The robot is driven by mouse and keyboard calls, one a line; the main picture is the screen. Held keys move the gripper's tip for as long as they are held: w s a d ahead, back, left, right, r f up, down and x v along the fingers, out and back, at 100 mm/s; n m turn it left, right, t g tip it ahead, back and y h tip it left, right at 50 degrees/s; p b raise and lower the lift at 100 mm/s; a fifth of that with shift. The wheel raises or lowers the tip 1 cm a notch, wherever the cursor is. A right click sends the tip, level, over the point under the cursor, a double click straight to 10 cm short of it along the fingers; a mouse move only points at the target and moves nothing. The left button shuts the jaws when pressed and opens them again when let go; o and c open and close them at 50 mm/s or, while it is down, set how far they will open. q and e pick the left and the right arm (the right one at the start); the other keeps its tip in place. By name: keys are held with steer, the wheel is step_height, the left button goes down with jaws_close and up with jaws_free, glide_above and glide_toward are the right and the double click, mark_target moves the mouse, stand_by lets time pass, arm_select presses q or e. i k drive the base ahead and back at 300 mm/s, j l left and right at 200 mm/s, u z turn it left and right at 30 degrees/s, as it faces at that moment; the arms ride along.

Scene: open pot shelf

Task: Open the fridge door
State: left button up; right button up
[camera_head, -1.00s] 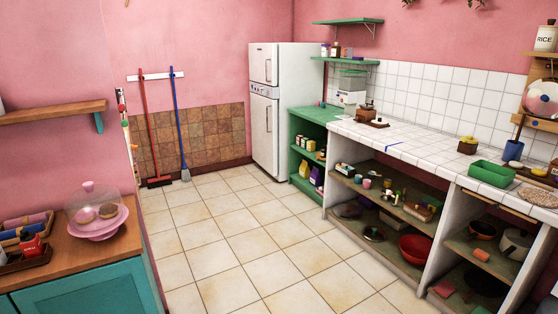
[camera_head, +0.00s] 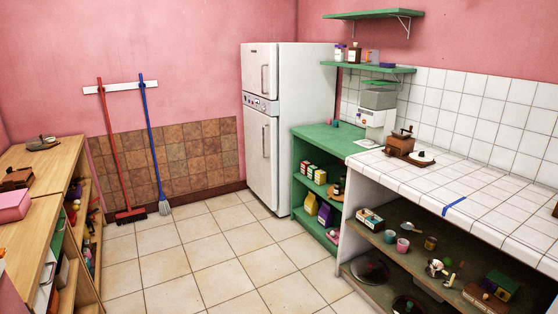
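The white fridge (camera_head: 300,120) stands against the back wall, a little right of the picture's middle. It has a small upper door (camera_head: 259,70) and a taller lower door (camera_head: 261,155), and both look shut. The upper door has a vertical handle (camera_head: 265,79), and the lower door has a vertical handle (camera_head: 266,141). A control strip with small knobs (camera_head: 261,104) lies between the doors. The fridge is some distance ahead across the floor. Neither of my grippers shows in this view.
The tiled floor (camera_head: 215,255) is clear up to the fridge. A green shelf unit (camera_head: 328,142) and white-tiled counter (camera_head: 420,180) line the right. A wooden shelf unit (camera_head: 45,195) stands at left. A red broom (camera_head: 115,150) and blue mop (camera_head: 152,140) hang on the back wall.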

mark_target(260, 128)
steer(key=i, duration=2.2)
